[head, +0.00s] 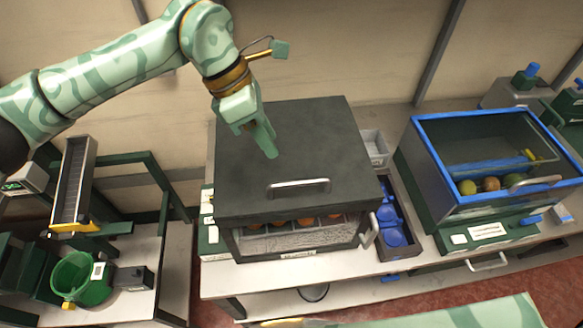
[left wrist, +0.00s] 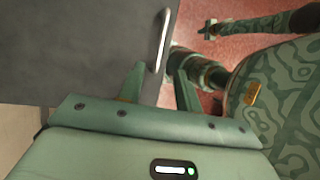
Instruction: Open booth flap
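The booth (head: 290,240) stands on the middle table. Its dark grey flap (head: 290,130) lies down over the top, with a silver bar handle (head: 298,185) near the front edge. My left gripper (head: 264,145) hangs above the flap, behind and left of the handle in the head view. In the left wrist view, its two fingers (left wrist: 160,85) are spread with nothing between them. The handle (left wrist: 162,40) shows beyond the fingertips, apart from them. What looks like my right gripper (left wrist: 208,28) shows small in the left wrist view; its fingers are unclear.
Fruit (head: 305,221) shows through the booth's front opening. A blue-rimmed glass case (head: 490,120) stands right, past a tray with blue cups (head: 392,225). A green bucket (head: 82,278) and a chute (head: 75,180) are left.

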